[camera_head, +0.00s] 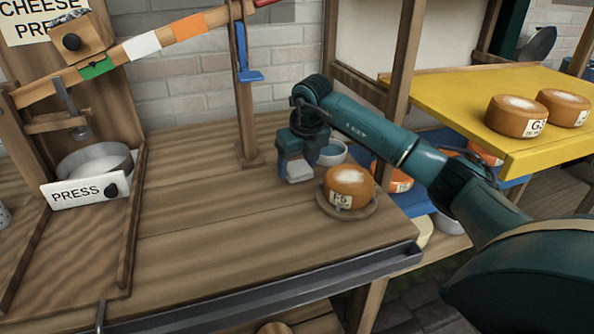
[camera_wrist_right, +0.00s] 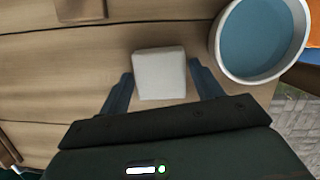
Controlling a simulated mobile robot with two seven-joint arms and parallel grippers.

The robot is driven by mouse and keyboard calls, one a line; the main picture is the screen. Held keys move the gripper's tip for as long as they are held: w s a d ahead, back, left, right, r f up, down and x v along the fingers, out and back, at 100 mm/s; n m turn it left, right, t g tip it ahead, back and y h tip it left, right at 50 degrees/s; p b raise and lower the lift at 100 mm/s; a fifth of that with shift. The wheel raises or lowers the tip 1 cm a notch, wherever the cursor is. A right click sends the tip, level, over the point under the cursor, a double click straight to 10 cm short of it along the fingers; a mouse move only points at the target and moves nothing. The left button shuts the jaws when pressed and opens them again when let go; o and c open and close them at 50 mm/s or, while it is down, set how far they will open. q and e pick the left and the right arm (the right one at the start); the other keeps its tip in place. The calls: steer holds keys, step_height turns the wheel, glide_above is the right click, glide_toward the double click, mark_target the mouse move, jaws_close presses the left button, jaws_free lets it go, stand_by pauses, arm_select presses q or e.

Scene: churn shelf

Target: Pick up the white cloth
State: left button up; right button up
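The white cloth (camera_wrist_right: 160,73) shows as a small folded white block between the fingertips of my right gripper (camera_wrist_right: 160,82) in the right wrist view. Narrow gaps show on both sides of it, so the gripper is open around it. In the head view the right gripper (camera_head: 297,168) points down at the wooden worktop, with the white cloth (camera_head: 299,173) low between its blue fingers. I cannot tell whether the cloth touches the worktop or either finger. My left gripper is not in view.
A bowl with blue inside (camera_wrist_right: 262,38) stands close right of the gripper. An orange cheese (camera_head: 348,186) marked 5 sits on a round wooden board (camera_head: 366,211) nearby. A wooden post (camera_head: 245,100) stands behind left. The worktop's left middle (camera_head: 200,225) is clear.

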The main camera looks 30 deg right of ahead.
mark_target(298, 167)
steer(key=c, duration=0.6)
steer(key=shift+r, duration=0.1)
step_height(298, 167, up, 18)
steer(key=shift+f+p, duration=0.1)
steer(key=shift+p, duration=0.75)
